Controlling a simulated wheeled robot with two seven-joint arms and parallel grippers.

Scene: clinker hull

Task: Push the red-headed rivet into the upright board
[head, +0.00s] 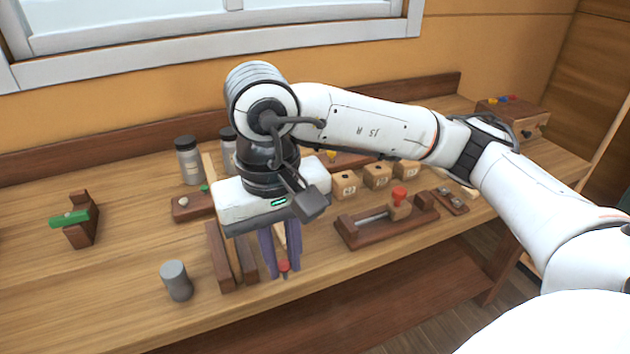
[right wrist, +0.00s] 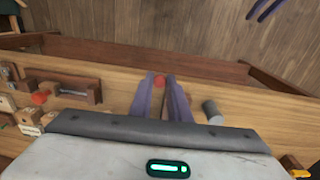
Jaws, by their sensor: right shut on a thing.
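The red-headed rivet (head: 284,266) is between the fingertips of my right gripper (head: 285,272), low over the front of the bench. My right gripper points down and is shut on it. In the right wrist view the red head (right wrist: 160,81) shows between the purple fingers (right wrist: 160,88); its shank is hard to make out. The upright board (head: 232,252) is a thin pale board between dark wooden blocks, just left of the gripper in the head view. The gripper's body hides part of it. I cannot tell whether the rivet touches it. My left gripper is not in view.
A grey cylinder (head: 176,281) stands left of the board. A dark wooden fixture with a red knob (head: 399,194) lies to the right, with small wooden blocks (head: 376,176) behind.

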